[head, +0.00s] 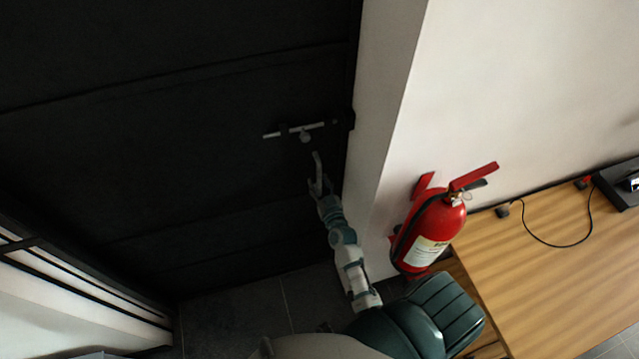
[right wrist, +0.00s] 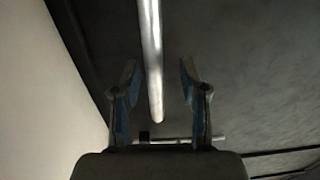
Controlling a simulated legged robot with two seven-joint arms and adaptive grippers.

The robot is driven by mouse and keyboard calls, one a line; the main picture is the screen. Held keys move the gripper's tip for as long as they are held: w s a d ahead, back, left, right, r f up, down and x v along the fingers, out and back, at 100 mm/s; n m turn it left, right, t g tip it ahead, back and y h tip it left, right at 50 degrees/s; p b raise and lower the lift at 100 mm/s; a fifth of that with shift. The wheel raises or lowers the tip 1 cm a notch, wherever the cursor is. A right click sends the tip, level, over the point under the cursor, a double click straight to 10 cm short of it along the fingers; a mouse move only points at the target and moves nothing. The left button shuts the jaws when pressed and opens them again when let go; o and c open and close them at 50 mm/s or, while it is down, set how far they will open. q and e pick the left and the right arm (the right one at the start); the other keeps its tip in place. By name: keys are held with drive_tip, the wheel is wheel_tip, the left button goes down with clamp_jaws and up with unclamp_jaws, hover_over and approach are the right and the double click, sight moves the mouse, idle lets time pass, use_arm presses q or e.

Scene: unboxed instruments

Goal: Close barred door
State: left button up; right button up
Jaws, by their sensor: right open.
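A large black door (head: 190,120) fills the left and middle of the head view, beside a white wall edge. A metal sliding bolt (head: 295,130) with a small knob is on it near its right edge. Below the bolt is a thin pale bar (head: 317,163), apparently a handle. My right gripper (head: 320,187) is open at this bar's lower part. In the right wrist view, the long metal bar (right wrist: 152,60) runs between the open fingers (right wrist: 158,70); contact cannot be told. The bolt (right wrist: 180,140) shows behind it. My left gripper is not in view.
A red fire extinguisher (head: 430,230) is by the white wall (head: 500,80), right of my right arm. A wooden table (head: 560,260) with a cable and black device is at the right. A white, black-barred structure (head: 75,290) is at the lower left. Dark tiled floor (head: 235,315) shows below.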

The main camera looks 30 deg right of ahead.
drive_tip(key=v, duration=1.2)
drive_tip(key=shift+f, duration=0.15)
drive_tip(key=s+a+f+n+g+y+b, duration=0.1)
drive_tip(key=s+a+f+g, duration=0.25)
drive_tip(key=f, duration=0.85)
drive_tip(key=s+a+f+n+g+y, duration=0.1)
drive_tip(key=s+a+f+g+y, duration=0.2)
drive_tip(key=f, duration=0.9)
drive_tip(key=s+a+f+n+g+b, duration=0.1)
drive_tip(key=s+a+f+g, duration=0.2)
drive_tip(key=f, duration=0.8)
drive_tip(key=s+d+f+g, duration=0.1)
drive_tip(key=s+f+g, duration=0.1)
drive_tip(key=s+f, duration=0.3)
drive_tip(key=s+d+f+n+g+b, duration=0.1)
drive_tip(key=s+f, duration=0.5)
drive_tip(key=s, duration=0.7)
drive_tip(key=s+d+f+g, duration=0.1)
drive_tip(key=s+f+g, duration=0.3)
drive_tip(key=s, duration=0.5)
wheel_tip(320, 180, down, 2)
drive_tip(key=shift+s+d+f+n, duration=0.15)
drive_tip(key=shift+s+f+n, duration=0.05)
drive_tip(key=shift+s+n, duration=0.2)
